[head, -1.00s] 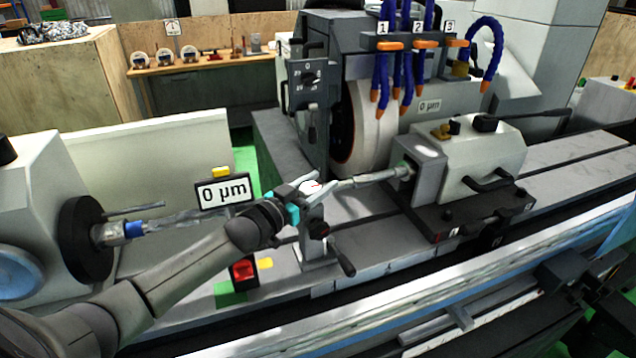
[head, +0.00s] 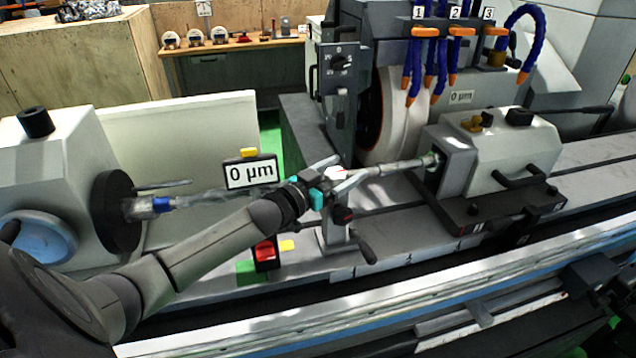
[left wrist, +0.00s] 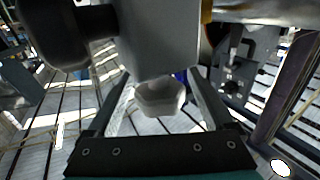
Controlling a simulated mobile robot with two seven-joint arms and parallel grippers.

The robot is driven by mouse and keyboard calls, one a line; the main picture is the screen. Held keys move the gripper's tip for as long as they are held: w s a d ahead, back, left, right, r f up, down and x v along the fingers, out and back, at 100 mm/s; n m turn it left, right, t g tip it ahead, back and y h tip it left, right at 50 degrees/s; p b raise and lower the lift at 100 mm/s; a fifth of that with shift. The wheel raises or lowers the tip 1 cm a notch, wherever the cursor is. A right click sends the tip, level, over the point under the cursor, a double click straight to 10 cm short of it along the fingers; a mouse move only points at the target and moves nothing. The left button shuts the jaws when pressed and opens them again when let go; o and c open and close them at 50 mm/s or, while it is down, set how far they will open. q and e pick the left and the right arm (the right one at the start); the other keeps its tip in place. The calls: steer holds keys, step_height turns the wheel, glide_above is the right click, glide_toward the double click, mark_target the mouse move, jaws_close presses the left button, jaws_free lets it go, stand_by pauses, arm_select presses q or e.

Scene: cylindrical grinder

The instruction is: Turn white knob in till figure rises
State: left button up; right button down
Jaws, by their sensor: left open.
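The white knob (left wrist: 160,98) shows as a pale faceted piece between the two fingers in the left wrist view. In the head view only a small white spot with a red mark (head: 340,171) shows between the fingers, on the gauge stand. My left gripper (head: 338,174) is open, its fingers on either side of the knob. I cannot tell whether they touch it. The figure display (head: 250,172) to the left of the gripper reads 0 µm. My right gripper is not in view.
A long workpiece (head: 390,167) runs just behind the fingers to the tailstock (head: 510,155). The grinding wheel (head: 400,120) stands behind. A black lever (head: 368,250) and a red button (head: 265,252) are below the gripper.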

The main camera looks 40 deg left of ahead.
arm_select(q)
steer(key=v, duration=1.4)
steer(key=shift+s, duration=0.35)
steer(key=shift+r, duration=0.1)
